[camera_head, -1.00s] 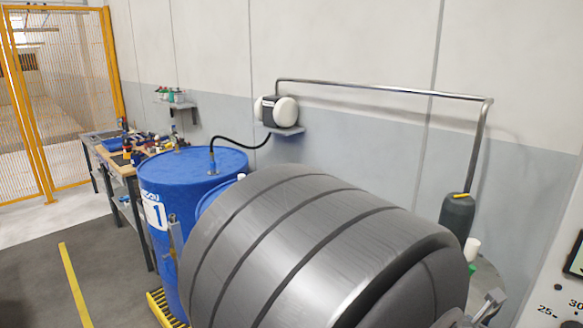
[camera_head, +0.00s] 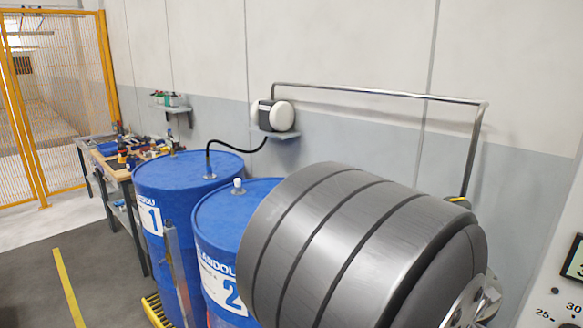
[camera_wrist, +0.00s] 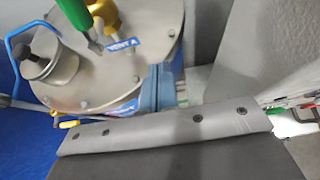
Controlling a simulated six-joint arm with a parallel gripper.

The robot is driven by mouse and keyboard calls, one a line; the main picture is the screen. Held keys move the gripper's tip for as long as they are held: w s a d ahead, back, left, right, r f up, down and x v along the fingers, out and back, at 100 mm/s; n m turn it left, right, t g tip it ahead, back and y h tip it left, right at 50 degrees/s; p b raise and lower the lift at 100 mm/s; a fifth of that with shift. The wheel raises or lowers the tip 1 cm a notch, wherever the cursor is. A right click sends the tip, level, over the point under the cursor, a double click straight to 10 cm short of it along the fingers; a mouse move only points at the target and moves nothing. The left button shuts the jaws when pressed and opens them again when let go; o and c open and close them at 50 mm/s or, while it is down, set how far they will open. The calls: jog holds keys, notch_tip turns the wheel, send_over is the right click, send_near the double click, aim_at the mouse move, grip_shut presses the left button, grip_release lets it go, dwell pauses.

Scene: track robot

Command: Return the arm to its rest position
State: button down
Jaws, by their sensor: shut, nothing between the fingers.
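My arm shows in the head view as a large grey grooved link (camera_head: 345,250) across the lower right. My gripper is out of sight in the head view. In the wrist view my gripper (camera_wrist: 158,86) shows as two blue-grey fingers close together, shut and empty. Behind the fingers is a round metal vessel lid (camera_wrist: 85,60) with a label reading VENT A (camera_wrist: 122,43). I cannot tell the gap between the fingers and the lid.
Blue drum 1 (camera_head: 188,176) and blue drum 2 (camera_head: 222,226) stand left of my arm link. A metal pipe (camera_head: 385,92) runs along the wall. A cluttered bench (camera_head: 122,172) stands farther left. A panel (camera_head: 560,290) borders the right. Floor at lower left is clear.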

jog(key=shift+w+a+r, duration=0.1)
jog(key=shift+a+r, duration=0.1)
jog(key=shift+r, duration=0.15)
jog(key=shift+a+f+n+g+y, duration=0.3)
jog(key=shift+a+f+n, duration=0.1)
jog(key=shift+a+f, duration=0.1)
jog(key=c, duration=2.1)
grip_release()
